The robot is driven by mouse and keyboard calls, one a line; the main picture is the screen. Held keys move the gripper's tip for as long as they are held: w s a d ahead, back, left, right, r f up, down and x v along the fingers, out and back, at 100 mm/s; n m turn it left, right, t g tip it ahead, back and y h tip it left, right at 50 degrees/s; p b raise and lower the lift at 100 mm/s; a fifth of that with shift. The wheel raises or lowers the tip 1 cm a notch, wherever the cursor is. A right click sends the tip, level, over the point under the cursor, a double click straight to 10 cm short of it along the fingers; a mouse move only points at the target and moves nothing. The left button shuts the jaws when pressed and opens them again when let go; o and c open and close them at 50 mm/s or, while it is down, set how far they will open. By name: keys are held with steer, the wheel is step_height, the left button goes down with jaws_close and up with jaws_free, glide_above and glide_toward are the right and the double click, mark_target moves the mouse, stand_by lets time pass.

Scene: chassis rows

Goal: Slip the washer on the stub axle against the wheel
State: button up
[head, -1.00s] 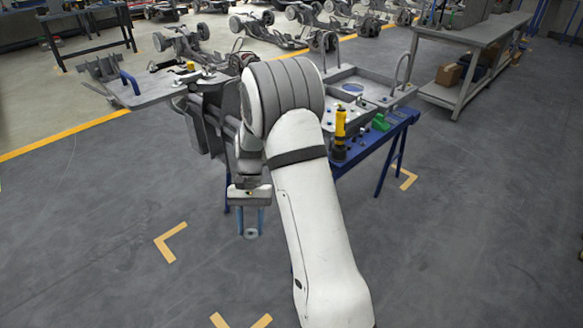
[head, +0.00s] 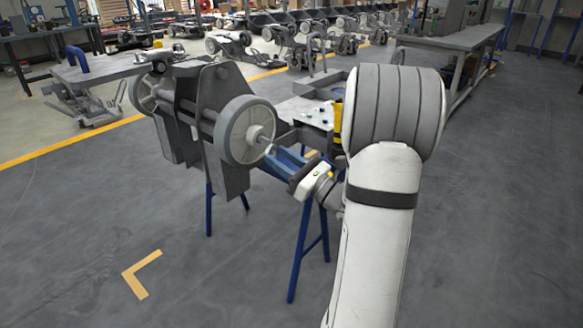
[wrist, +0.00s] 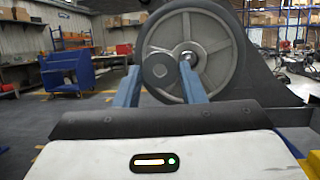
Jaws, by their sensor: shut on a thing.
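The wheel (head: 245,131) has a grey rim and hub and stands upright on the side of the chassis. Its stub axle (head: 265,139) points toward my gripper. My gripper (head: 272,155) has its blue fingers reaching toward the wheel from the right. In the wrist view the wheel (wrist: 215,35) fills the upper middle. The washer (wrist: 157,68) shows there as a dark grey disc between the fingertips, left of and slightly below the hub centre (wrist: 188,58). My gripper is shut on it. In the head view the washer is too small to make out clearly.
The chassis frame (head: 208,92) carries another wheel (head: 145,92) on its far side. A blue-legged stand (head: 305,240) is below and right. A workbench (head: 455,38) stands at the back right. The floor in front is clear, with a yellow corner mark (head: 140,275).

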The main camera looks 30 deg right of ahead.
mark_target(277, 148)
steer(key=shift+w+d+r+m+t+h, duration=0.1)
steer(key=shift+w+d+m+t+h, duration=0.35)
steer(key=shift+w+h, duration=0.3)
steer(key=shift+w+d+m+t+h, duration=0.35)
steer(key=shift+w+d+t+h, duration=0.2)
steer(key=shift+w, duration=0.35)
steer(key=shift+w+a, duration=0.2)
steer(key=shift+w, duration=0.3)
steer(key=shift+w+a, duration=0.2)
steer(key=shift+w, duration=0.3)
steer(key=shift+w+a, duration=0.2)
steer(key=shift+w, duration=0.3)
steer(key=shift+w+a, duration=0.2)
steer(key=shift+w, duration=0.3)
steer(key=o, duration=1.1)
